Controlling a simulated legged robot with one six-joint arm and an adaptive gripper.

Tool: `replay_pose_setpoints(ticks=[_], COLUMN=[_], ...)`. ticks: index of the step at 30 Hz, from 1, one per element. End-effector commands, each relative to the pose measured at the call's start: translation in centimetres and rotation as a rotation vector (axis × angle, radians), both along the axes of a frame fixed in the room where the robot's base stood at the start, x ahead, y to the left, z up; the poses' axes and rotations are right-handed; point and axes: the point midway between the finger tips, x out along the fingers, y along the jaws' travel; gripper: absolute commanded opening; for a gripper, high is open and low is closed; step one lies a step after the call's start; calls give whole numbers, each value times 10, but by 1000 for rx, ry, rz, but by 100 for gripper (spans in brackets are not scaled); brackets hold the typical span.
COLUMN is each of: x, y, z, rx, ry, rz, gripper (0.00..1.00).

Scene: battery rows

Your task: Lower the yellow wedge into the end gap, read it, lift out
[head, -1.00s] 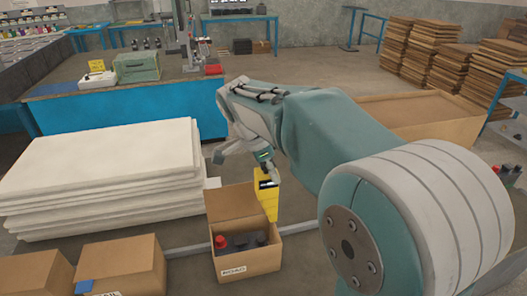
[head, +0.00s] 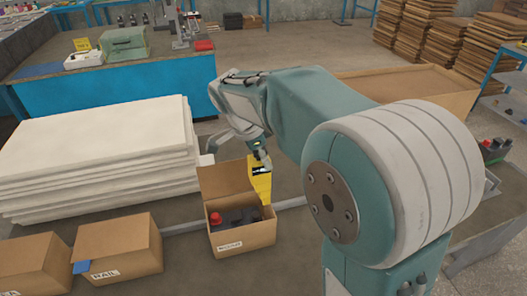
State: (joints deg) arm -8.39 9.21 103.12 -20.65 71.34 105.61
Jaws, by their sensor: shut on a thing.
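A yellow wedge (head: 262,187) stands roughly upright at the back right corner of an open cardboard box (head: 243,237). My gripper (head: 261,165) is at the top of the wedge and shut on it. The wedge's lower end meets the box's right rim in the picture. I cannot tell whether that end is inside the end gap or behind the wall. Inside the box are dark batteries (head: 238,219) and one red-topped piece (head: 216,219) at the left end. The gap itself and the box floor are hidden.
Two closed cardboard boxes (head: 119,245) (head: 34,266) stand to the left on the same surface. A stack of white sheets (head: 95,150) lies behind them. A large open carton (head: 410,85) is beyond my arm. A blue bench (head: 115,105) stands at the back.

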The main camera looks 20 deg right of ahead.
Motion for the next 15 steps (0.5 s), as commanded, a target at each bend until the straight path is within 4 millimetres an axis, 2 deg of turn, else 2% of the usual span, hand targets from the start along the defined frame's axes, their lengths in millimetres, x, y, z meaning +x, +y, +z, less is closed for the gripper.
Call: replay_pose_setpoints(ticks=[15], x=[0], y=[0], z=[-27], rx=[-1], ry=[1], rz=[1], gripper=[0])
